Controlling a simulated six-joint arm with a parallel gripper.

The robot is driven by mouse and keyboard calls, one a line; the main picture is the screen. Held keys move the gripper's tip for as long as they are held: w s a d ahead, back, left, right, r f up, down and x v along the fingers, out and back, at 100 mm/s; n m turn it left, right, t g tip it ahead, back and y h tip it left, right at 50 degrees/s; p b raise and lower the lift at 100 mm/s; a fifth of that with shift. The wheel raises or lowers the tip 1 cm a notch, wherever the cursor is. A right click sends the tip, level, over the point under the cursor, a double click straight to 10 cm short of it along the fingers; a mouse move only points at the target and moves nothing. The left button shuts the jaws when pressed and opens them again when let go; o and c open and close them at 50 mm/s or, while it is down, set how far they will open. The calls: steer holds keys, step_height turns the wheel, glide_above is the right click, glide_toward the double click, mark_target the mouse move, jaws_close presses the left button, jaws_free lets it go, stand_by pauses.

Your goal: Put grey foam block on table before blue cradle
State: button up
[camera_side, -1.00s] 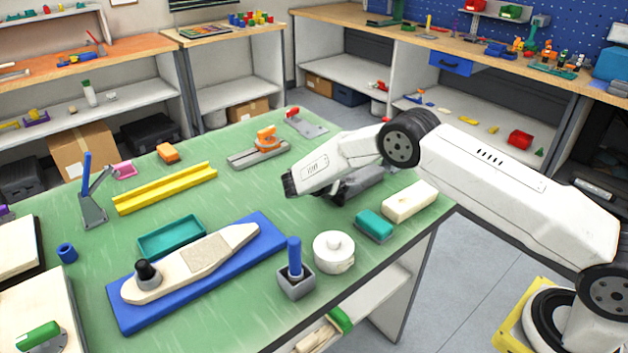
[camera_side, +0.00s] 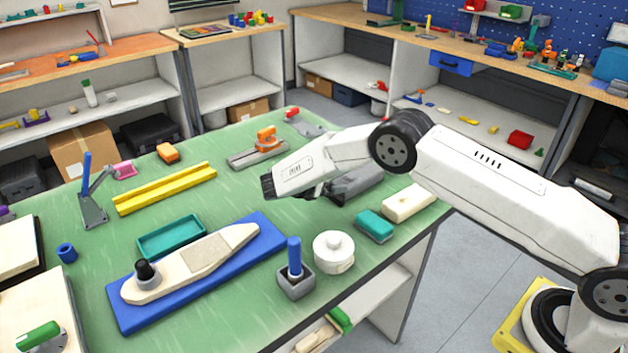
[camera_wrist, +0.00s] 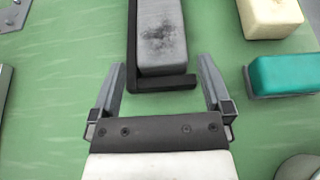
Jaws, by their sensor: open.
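The grey foam block (camera_wrist: 160,38) lies in a black L-shaped holder (camera_wrist: 160,84) at the top of the wrist view. In the side view the grey block (camera_side: 358,184) is partly hidden behind my arm. My gripper (camera_wrist: 159,68) is open and empty, its fingers either side of the holder's near end, with nothing gripped between them. In the side view my fingers are hidden by the hand. The blue cradle (camera_side: 130,316) lies at the table's front, with a pale wing-shaped piece (camera_side: 170,283) on it. The green table (camera_side: 225,222) is bare between the cradle and my arm.
A teal block (camera_side: 374,225) and a cream block (camera_side: 409,202) lie right of the grey block. A white lidded pot (camera_side: 333,252) and a grey holder with a blue peg (camera_side: 295,278) stand near the front edge. A teal tray (camera_side: 170,237) lies behind the cradle.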

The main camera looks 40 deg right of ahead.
steer(key=shift+v, duration=0.95)
steer(key=shift+s+d+r+m+y, duration=0.25)
steer(key=shift+s+r+m+y, duration=0.25)
steer(key=shift+s+y, duration=0.25)
steer(key=s+a+r+m+t+y, duration=0.1)
steer(key=s+r+m+y, duration=0.2)
steer(key=s, duration=1)
steer(key=s+a+r+m+t+y, duration=0.1)
steer(key=s+r+m+y, duration=0.3)
steer(key=s+m+y, duration=0.5)
steer(key=s+m, duration=0.5)
steer(key=shift+s+a+t, duration=0.15)
steer(key=shift+a+t, duration=0.15)
